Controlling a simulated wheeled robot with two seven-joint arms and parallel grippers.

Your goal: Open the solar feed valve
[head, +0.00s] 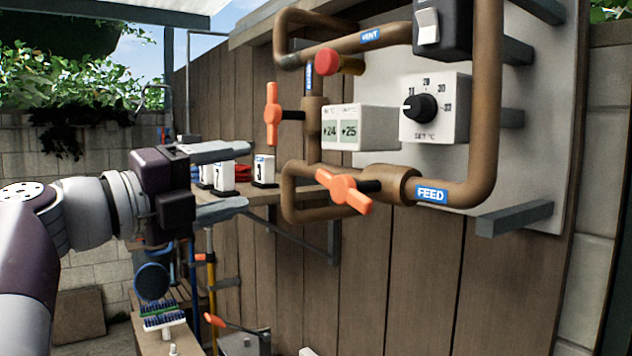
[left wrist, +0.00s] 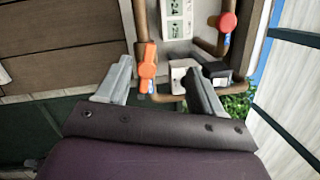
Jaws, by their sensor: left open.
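The feed valve has an orange handle (head: 345,192) at the left end of a short black stem on a brown pipe. A blue FEED label (head: 431,194) sits on the pipe just right of it. The handle slants from upper left to lower right. My left gripper (head: 248,175) is open and empty, left of the handle and apart from it, its fingers pointing right. In the left wrist view, my left gripper (left wrist: 158,66) has an orange handle (left wrist: 147,68), apparently the feed one, between its fingers in the picture, farther off. My right gripper is not in view.
A second orange handle (head: 272,114) and a red knob (head: 327,62) stick out above. A display box (head: 360,128) and a dial box (head: 434,108) are on the panel. The space between gripper and feed handle looks clear.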

